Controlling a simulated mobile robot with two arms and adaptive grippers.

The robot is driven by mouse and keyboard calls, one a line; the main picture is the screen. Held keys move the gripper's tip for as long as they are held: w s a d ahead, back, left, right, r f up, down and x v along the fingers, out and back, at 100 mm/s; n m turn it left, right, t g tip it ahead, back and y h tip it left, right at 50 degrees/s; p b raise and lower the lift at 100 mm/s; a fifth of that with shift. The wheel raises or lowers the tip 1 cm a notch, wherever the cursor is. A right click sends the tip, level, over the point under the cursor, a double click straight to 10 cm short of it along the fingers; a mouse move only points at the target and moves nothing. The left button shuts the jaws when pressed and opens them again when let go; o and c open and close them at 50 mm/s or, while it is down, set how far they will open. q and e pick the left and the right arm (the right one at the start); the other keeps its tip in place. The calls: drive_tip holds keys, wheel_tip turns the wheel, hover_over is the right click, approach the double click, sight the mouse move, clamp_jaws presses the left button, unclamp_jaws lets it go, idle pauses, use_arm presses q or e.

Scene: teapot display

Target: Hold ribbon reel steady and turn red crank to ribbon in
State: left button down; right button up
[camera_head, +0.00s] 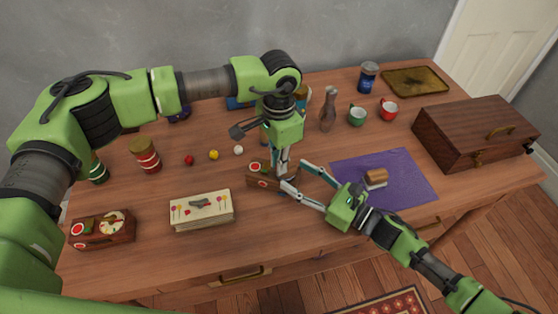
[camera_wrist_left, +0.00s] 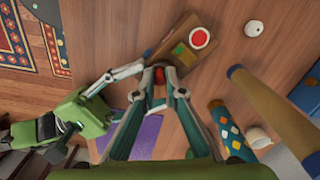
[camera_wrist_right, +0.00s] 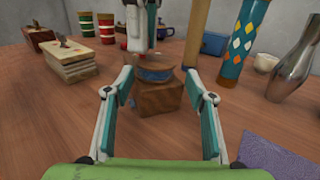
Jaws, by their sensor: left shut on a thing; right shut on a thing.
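The ribbon reel is a small wooden box (camera_head: 262,183) with a red round label, near the front middle of the table. The right wrist view shows its block (camera_wrist_right: 160,99) and a blue ribbon band (camera_wrist_right: 153,75) under a wooden top. My right gripper (camera_head: 294,175) is shut on the reel, a finger at each side. My left gripper (camera_head: 281,170) points down over the reel, shut on the red crank (camera_wrist_left: 159,92), which its fingers mostly hide. The left wrist view shows the reel's label (camera_wrist_left: 199,38).
A cream box (camera_head: 201,210) stands left of the reel; a purple cloth (camera_head: 408,182) with a small brown block (camera_head: 376,178) lies right. Small balls (camera_head: 214,155) lie behind. A vase (camera_head: 328,110), mugs (camera_head: 357,117) and a wooden chest (camera_head: 478,135) stand farther back and right.

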use_arm(q)
drive_tip(key=shift+d, duration=0.1)
drive_tip(key=c, duration=2.1)
unclamp_jaws()
drive_tip(key=shift+r, duration=0.15)
wheel_tip(320, 180, up, 12)
drive_tip(key=shift+f, duration=0.1)
